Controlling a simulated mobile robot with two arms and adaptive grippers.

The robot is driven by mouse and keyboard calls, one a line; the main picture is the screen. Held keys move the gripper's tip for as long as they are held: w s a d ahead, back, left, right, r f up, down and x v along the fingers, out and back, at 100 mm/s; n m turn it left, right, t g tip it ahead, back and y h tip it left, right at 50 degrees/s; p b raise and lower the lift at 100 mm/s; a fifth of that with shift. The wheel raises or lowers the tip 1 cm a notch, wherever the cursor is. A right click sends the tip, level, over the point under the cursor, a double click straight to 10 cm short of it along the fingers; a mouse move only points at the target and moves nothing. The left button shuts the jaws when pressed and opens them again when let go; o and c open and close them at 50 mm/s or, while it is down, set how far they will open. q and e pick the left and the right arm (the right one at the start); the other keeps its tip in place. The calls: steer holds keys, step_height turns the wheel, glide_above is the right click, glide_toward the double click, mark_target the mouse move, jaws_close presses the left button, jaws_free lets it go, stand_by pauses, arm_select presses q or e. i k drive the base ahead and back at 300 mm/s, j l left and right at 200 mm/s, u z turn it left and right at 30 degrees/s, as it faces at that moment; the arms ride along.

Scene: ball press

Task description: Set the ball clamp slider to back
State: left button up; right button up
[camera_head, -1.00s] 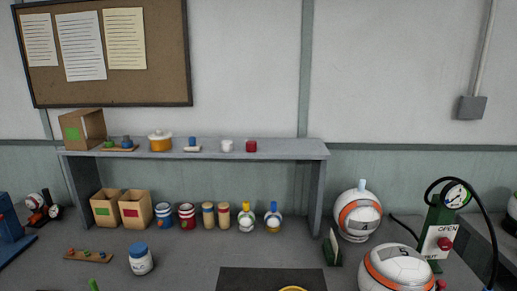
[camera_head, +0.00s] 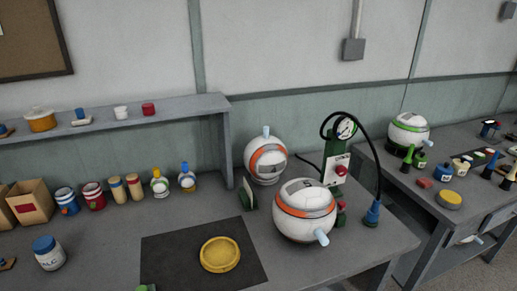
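A white ball with an orange band (camera_head: 304,211) sits on the grey table right of the dark mat, with a light blue peg (camera_head: 321,237) sticking out toward the front. A second white and orange ball (camera_head: 266,161) stands behind it, with a light blue peg on top. A green stand (camera_head: 333,180) with a round gauge (camera_head: 346,128), a white label plate and a red knob (camera_head: 341,170) stands to their right. I cannot tell which part is the clamp slider, or its setting. Neither of my grippers is in view.
A yellow disc (camera_head: 220,254) lies on the dark mat (camera_head: 165,258). Jars, bottles and boxes stand at left under a shelf (camera_head: 120,112). A black hose ends in a blue fitting (camera_head: 373,213). Another table at right holds a white and green ball (camera_head: 407,131) and small items.

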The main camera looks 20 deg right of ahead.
mark_target(341, 205)
steer(key=z, duration=1.25)
steer(key=i+l+u, duration=0.6)
steer(key=i+j, duration=0.05)
steer(key=i, duration=0.05)
